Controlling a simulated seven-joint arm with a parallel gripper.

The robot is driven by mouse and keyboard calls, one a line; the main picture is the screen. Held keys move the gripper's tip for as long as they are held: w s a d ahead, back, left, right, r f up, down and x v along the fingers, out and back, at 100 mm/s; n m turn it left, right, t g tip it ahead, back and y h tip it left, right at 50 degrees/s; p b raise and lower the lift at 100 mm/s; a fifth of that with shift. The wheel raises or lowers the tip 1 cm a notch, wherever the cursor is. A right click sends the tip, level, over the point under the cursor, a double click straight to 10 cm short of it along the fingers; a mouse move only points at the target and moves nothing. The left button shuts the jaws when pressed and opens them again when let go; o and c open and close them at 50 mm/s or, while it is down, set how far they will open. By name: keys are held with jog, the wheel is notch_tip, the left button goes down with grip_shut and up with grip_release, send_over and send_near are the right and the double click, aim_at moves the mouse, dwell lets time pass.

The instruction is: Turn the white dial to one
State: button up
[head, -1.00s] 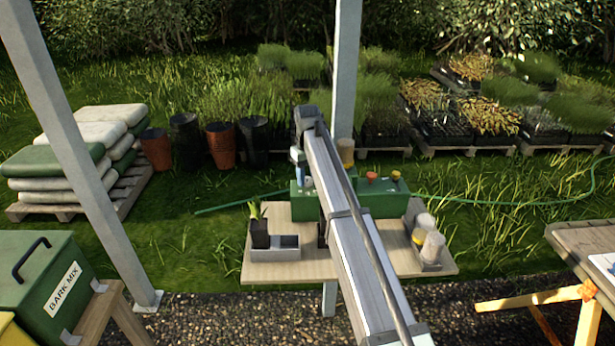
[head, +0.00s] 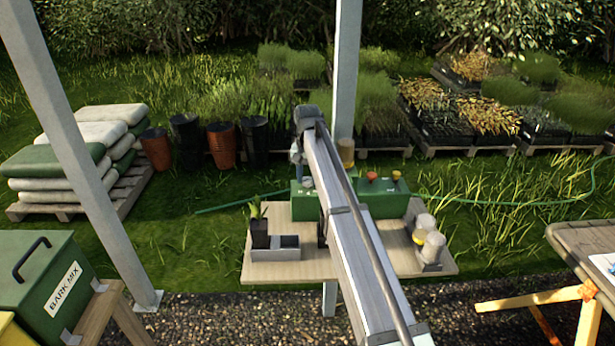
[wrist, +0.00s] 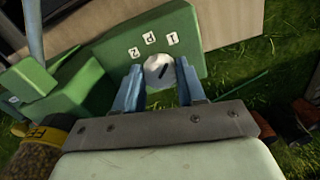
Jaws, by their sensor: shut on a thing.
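The white dial (wrist: 155,67) sits on the face of a green box (wrist: 190,28) in the wrist view. Its dark pointer mark slants toward the upper right. Small white labels on the box stand around the dial's upper side; the tag with the 1 (wrist: 172,38) is the rightmost. My gripper (wrist: 160,80) has its two blue fingers on either side of the dial and is shut on it. In the head view my arm hides most of the gripper and part of the green box (head: 306,208).
A wooden table (head: 425,268) carries the green boxes. A black pot (head: 260,236) with a plant stands at its left, and several pale-lidded jars (head: 433,246) at its right. Red (head: 372,177) and yellow (head: 396,175) knobs sit on the green box. A post (head: 346,70) rises behind.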

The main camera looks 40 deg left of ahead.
aim_at(307, 179)
dwell(0.4)
jog(key=o, duration=1.1)
jog(key=shift+c, duration=0.2)
notch_tip(307, 179, up, 14)
jog(key=shift+f, duration=0.1)
